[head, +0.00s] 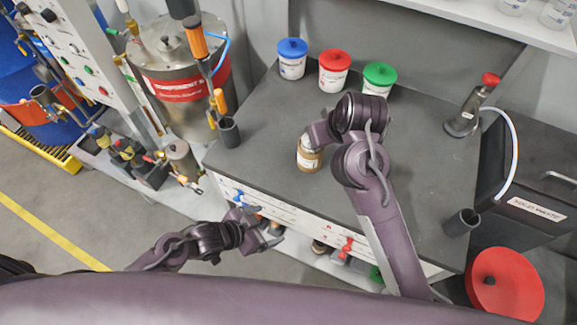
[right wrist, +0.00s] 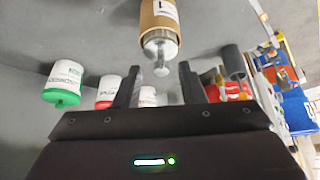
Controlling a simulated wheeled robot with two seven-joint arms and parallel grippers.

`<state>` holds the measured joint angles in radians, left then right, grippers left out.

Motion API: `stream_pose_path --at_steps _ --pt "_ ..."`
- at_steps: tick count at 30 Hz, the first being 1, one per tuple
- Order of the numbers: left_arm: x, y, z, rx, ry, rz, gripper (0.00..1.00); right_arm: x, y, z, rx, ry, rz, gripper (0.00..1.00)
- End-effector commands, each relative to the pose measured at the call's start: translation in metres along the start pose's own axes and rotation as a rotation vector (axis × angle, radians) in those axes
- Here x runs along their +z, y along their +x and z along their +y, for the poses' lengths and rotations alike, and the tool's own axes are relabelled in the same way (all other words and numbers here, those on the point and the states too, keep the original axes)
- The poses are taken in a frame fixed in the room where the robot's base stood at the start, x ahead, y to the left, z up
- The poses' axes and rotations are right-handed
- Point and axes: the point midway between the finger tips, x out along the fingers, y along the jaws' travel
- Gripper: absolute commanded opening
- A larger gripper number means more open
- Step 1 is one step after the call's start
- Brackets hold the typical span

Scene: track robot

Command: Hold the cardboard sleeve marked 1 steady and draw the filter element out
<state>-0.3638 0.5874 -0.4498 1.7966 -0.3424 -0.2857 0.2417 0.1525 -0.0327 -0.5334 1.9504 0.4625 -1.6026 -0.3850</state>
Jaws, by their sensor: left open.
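The cardboard sleeve (head: 308,158) is a brown cylinder with a white label, standing upright on the grey bench top. It also shows in the right wrist view (right wrist: 152,10), where the marking on its label is only partly seen. The pale filter element (right wrist: 160,46) sits in the sleeve, its end and small knob sticking out towards my right gripper. My right gripper (right wrist: 160,68) is open, its fingers apart on either side of the knob with no clear contact. In the head view its own arm hides most of it. My left gripper (head: 262,226) is open and empty, in front of the bench's drawer front.
Tubs with blue (head: 291,47), red (head: 335,59) and green (head: 380,74) lids stand at the back of the bench. A dark cup (head: 229,132) stands at the left edge, another (head: 461,222) at the right. A solid waste bin (head: 530,205) stands right.

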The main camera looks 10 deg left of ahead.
Motion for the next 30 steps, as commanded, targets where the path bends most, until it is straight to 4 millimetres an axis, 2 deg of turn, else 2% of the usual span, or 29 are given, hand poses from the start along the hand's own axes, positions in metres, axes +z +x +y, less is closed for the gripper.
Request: stream_pose_path --at_steps 3,5,9,15,19,23,30 --pt "-0.034 -0.015 0.022 0.055 0.050 0.050 0.88 0.000 0.000 0.000 0.000 0.000 0.000 0.36" --pt "-0.053 -0.017 0.026 0.064 0.060 0.086 0.88 0.000 0.000 0.000 0.000 0.000 0.000 0.36" --pt "-0.090 -0.003 0.001 0.000 0.017 0.178 0.88 0.000 0.000 0.000 0.000 0.000 0.000 0.36" --pt "-0.133 0.013 -0.035 -0.090 -0.047 0.287 0.88 0.000 0.000 0.000 0.000 0.000 0.000 0.36" --pt "-0.150 0.018 -0.050 -0.125 -0.074 0.331 0.88 0.000 0.000 0.000 0.000 0.000 0.000 0.36" --pt "-0.158 0.026 -0.056 -0.138 -0.084 0.346 0.88 0.000 0.000 0.000 0.000 0.000 0.000 0.36" --pt "-0.169 0.058 -0.061 -0.138 -0.084 0.346 0.88 0.000 0.000 0.000 0.000 0.000 0.000 0.36"
